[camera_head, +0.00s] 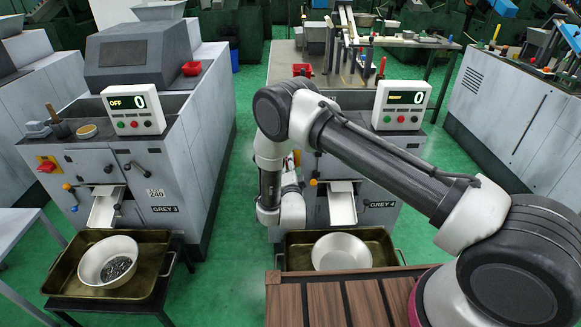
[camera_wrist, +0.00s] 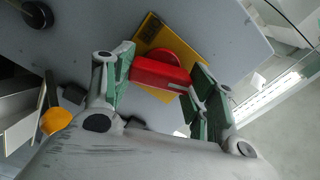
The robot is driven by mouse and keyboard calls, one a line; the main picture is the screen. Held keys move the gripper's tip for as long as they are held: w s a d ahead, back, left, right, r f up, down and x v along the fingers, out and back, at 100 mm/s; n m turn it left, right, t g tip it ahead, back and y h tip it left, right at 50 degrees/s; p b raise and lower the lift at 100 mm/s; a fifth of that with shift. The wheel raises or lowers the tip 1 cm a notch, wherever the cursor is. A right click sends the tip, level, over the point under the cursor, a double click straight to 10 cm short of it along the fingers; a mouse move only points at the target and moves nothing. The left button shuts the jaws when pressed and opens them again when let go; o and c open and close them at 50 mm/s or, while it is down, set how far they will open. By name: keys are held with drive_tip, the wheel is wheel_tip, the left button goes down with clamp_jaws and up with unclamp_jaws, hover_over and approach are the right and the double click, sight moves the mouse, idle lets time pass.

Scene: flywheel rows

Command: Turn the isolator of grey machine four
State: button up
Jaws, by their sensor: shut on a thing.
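Grey machine four (camera_head: 385,190) stands right of centre in the head view, marked GREY 4, partly behind my arm. Its display box (camera_head: 402,105) shows a small yellow word I cannot read clearly and a 0. The isolator is a red handle (camera_wrist: 160,72) on a yellow plate (camera_wrist: 152,32) in the wrist view. My gripper (camera_wrist: 164,77) has its green-padded fingers on either side of the red handle and is shut on it. In the head view my arm hides the isolator and the fingers.
Grey machine three (camera_head: 190,165) stands to the left, its display (camera_head: 130,103) reading OFF and 0. A pale bowl (camera_head: 342,252) sits in a brass tray (camera_head: 385,243) below machine four. A slatted brown surface (camera_head: 315,300) lies in front. Green floor is clear between the machines.

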drive_tip(key=shift+f+m, duration=0.1)
drive_tip(key=shift+m, duration=2)
drive_tip(key=o, duration=1)
drive_tip(key=shift+s, duration=0.1)
drive_tip(key=s, duration=1.2)
